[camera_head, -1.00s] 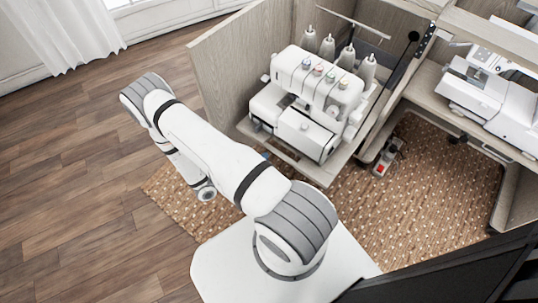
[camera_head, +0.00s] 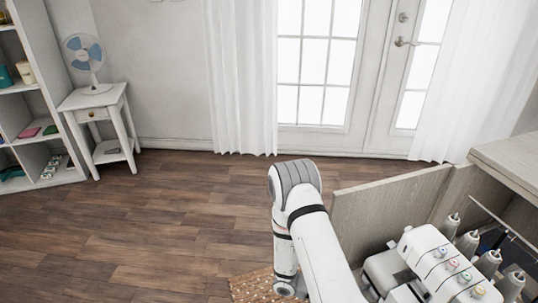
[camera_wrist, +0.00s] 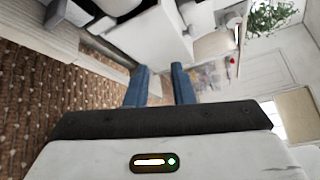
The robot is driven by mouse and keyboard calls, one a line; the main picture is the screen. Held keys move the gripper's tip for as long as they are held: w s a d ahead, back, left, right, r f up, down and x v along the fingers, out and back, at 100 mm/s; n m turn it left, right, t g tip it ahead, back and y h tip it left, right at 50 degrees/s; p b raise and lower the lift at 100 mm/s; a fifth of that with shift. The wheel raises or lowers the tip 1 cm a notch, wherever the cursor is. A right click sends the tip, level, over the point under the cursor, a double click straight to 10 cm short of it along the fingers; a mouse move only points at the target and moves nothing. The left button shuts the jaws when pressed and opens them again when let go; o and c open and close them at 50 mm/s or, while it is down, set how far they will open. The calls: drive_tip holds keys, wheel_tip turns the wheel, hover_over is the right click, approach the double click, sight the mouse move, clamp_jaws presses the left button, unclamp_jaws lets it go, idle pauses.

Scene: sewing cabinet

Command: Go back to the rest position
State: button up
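My gripper (camera_wrist: 159,76) shows in the wrist view as two blue fingers with a clear gap between them, open and empty. In the head view my white arm is bent at the lower middle, beside the cabinet panel; the gripper itself does not show there. The white serger (camera_head: 437,265) with coloured dials and thread cones stands in the wooden sewing cabinet (camera_head: 385,212) at the lower right. It is partly cut off by the picture edge.
A white side table (camera_head: 98,98) with a fan (camera_head: 85,55) and a shelf (camera_head: 40,65) stand at the left. A glass door (camera_head: 345,75) with white curtains is at the back. The wooden floor (camera_head: 150,220) left of my arm is clear. A woven rug (camera_head: 255,287) lies below.

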drive_tip(key=s+a+r+m+t+y+p, duration=0.2)
drive_tip(key=r+m+y+p, duration=0.3)
drive_tip(key=r, duration=1.4)
drive_tip(key=s+a+r+m+t+y+p, duration=0.2)
drive_tip(key=r+m+p, duration=0.8)
drive_tip(key=r, duration=0.8)
drive_tip(key=s+a+r+m+t+y+p, duration=0.3)
drive_tip(key=a+r+m+y+p, duration=0.3)
drive_tip(key=r+m, duration=0.7)
wheel_tip(320, 180, up, 7)
drive_tip(key=y+p, duration=0.2)
drive_tip(key=shift+f+t+y, duration=0.2)
drive_tip(key=shift+t+y, duration=0.1)
drive_tip(key=shift+a, duration=0.1)
